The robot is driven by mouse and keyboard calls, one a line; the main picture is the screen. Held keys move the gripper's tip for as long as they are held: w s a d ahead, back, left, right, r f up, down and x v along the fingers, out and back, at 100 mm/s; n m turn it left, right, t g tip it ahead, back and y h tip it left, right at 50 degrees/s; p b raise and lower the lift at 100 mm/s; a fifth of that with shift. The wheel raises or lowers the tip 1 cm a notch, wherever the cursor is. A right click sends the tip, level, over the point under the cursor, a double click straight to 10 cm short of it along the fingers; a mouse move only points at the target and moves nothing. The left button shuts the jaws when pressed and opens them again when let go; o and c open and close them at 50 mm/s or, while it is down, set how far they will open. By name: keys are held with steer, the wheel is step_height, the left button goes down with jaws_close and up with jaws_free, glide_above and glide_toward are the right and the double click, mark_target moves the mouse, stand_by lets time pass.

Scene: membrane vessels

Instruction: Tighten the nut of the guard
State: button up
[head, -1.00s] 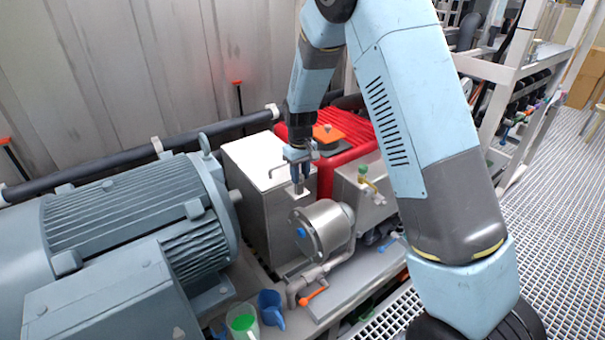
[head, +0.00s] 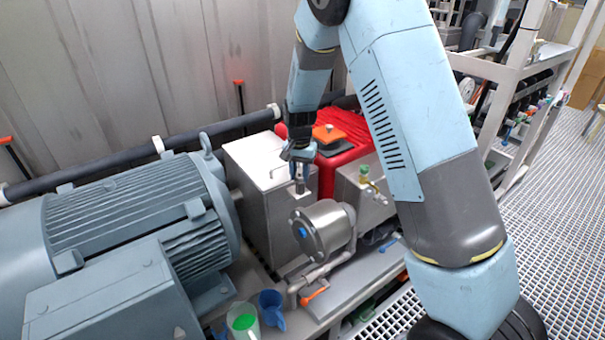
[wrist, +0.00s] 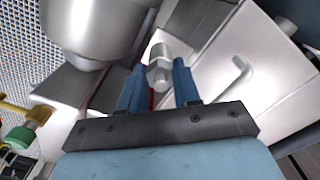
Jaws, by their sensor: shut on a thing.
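The guard (head: 262,155) is a bare-metal box with a flat lid and a small rod handle, standing right of the motor. In the wrist view, the guard (wrist: 258,90) fills the right side, with its bent handle in sight. The nut (wrist: 158,76) is a small shiny metal piece by the guard's side. My gripper (wrist: 159,80) has its two blue fingers either side of the nut, shut on it. In the head view, my gripper (head: 301,182) points down at the guard's right edge. The nut is too small there to tell apart clearly.
A grey motor (head: 130,215) stands at the left. A round metal housing (head: 327,228) stands just in front of my gripper. A red machine (head: 350,160) with an orange top is behind. A blue jug (head: 270,308) and a green-filled cup (head: 242,320) stand at the front.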

mark_target(300, 176)
steer(key=shift+w+r+m, duration=0.1)
steer(key=shift+w+m, duration=0.05)
steer(key=shift+m, duration=0.75)
steer(key=shift+a, duration=0.1)
steer(key=o, duration=1.1)
steer(key=shift+c, duration=0.2)
step_height(300, 176, up, 14)
steer(key=shift+f, duration=0.25)
steer(key=shift+r, duration=0.1)
